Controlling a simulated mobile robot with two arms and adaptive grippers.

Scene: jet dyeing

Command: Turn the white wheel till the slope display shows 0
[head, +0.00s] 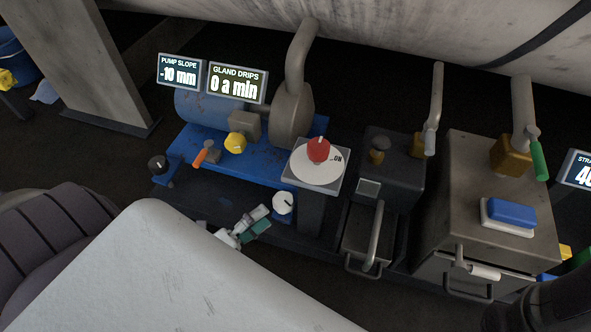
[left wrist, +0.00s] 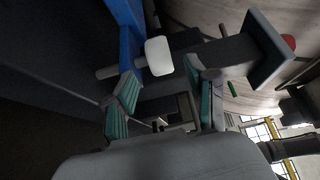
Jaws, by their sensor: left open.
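The white wheel (head: 283,203) is a small round knob with a dark mark, low at the front of the blue pump base. The slope display (head: 180,73) reads "PUMP SLOPE -10 mm". My left gripper (head: 259,221) is open, just left of and below the wheel in the head view, its teal-padded fingers pointing toward it. In the left wrist view the white wheel (left wrist: 159,56) shows just beyond the fingertips, between the open fingers of my left gripper (left wrist: 161,76). No contact is visible. My right gripper is not in view.
A red knob on a white disc (head: 318,174) stands on a pedestal right of the wheel. A yellow knob (head: 235,143), an orange-handled lever (head: 201,157) and a black knob (head: 158,165) sit on the base. The gland display (head: 237,84) reads "0 a min". Metal boxes stand right.

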